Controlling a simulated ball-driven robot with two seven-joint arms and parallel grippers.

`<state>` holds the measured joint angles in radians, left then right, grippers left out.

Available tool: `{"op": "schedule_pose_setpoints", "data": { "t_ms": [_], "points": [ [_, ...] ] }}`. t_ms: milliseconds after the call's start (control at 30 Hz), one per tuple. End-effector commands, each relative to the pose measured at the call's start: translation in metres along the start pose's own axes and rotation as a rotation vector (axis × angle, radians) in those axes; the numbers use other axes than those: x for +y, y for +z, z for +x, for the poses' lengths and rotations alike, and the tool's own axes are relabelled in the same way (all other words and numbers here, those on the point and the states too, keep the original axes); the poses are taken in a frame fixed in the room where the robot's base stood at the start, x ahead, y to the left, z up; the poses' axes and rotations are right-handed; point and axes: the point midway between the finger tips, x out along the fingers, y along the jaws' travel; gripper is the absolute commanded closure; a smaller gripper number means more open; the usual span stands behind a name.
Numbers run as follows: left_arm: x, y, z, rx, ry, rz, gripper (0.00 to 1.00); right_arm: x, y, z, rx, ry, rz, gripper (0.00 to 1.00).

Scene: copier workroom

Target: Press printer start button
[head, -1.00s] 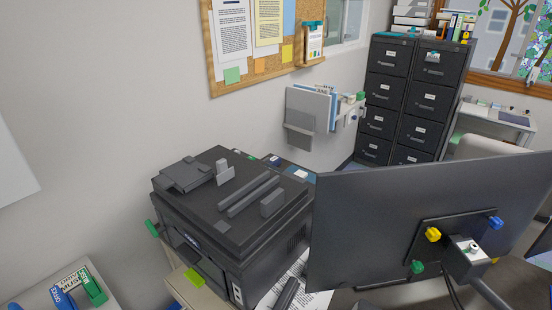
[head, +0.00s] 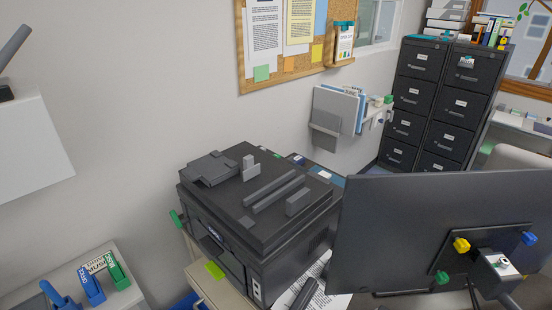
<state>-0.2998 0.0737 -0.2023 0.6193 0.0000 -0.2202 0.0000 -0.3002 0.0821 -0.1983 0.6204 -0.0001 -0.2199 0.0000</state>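The black printer (head: 250,215) stands in the lower middle of the head view, seen from above at an angle. Its lid carries raised grey bars and blocks. Its front faces the lower left, with a dark recess and a small blue-and-white label. A small pale panel (head: 256,288) with dark marks sits low on the near corner. I cannot tell whether the start button is on it. Neither of my grippers is in view, and nothing touches the printer.
A large dark monitor (head: 420,225) stands close at the printer's right. A yellow-green note (head: 214,270) lies on the beige surface before the printer. A dark object (head: 303,295) lies on printed paper beside it. Filing cabinets (head: 430,105) stand behind; a white box (head: 30,150) is at left.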

Motion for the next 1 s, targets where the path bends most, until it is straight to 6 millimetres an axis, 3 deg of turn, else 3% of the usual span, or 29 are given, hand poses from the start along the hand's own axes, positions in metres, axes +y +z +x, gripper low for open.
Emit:
{"op": "schedule_pose_setpoints", "data": {
  "t_ms": [33,100,133,1000],
  "points": [
    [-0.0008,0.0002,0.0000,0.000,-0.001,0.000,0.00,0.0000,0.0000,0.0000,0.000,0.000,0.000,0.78],
    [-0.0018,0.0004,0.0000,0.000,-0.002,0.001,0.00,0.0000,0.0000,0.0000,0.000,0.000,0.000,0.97],
    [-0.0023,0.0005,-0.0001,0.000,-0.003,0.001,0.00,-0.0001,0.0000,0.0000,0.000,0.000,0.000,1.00],
    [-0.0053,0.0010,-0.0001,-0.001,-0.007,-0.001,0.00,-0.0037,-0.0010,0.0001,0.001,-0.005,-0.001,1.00]
  ]
}}
